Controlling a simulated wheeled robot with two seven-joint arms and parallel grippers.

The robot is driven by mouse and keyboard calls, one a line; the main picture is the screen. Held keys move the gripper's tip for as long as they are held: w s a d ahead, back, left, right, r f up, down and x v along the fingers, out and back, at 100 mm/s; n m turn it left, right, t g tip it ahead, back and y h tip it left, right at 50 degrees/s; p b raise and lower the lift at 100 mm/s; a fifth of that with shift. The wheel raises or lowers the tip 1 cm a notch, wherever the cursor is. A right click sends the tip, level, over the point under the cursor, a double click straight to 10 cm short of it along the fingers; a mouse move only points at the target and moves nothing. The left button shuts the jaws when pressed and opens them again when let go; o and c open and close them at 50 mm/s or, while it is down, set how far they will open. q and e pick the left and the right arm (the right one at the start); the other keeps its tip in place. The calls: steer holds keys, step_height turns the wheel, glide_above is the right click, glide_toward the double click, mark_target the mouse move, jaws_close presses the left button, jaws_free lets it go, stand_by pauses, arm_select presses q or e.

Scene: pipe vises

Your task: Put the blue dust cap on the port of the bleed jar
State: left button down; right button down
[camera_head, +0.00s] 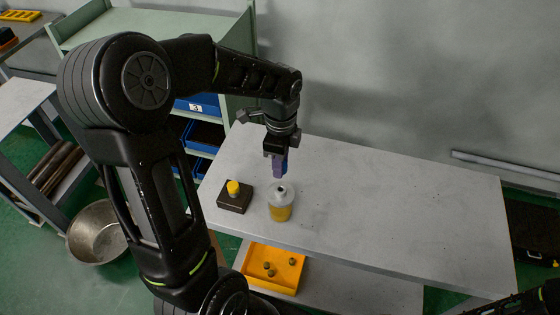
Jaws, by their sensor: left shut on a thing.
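The bleed jar (281,207) stands upright on the grey table, with a pale upper part, yellow-amber contents and a small port (281,190) on top. My left gripper (280,170) points down just above the jar and is shut. A bit of blue, the dust cap (286,162), shows at its fingers and is mostly hidden by them. The gripper appears to be apart from the port, though the gap is small. My right arm shows only at the lower right corner; its gripper is out of view.
A dark block with a yellow knob (234,188) sits left of the jar. The grey table (400,215) is clear to the right. An orange tray (259,283) with several small parts is on the lower shelf. A green rack with blue bins (204,135) stands behind left.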

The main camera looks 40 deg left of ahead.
arm_select(q)
steer(key=shift+f, duration=0.15)
step_height(320, 180, down, 3)
steer(key=b, duration=0.3)
steer(key=shift+f, duration=0.2)
steer(key=shift+f+b, duration=0.7)
steer(key=shift+f, duration=0.35)
stand_by(0.7)
steer(key=shift+f+b, duration=0.95)
steer(key=shift+f, duration=0.4)
steer(key=c, duration=1)
jaws_free()
steer(key=shift+o, duration=0.2)
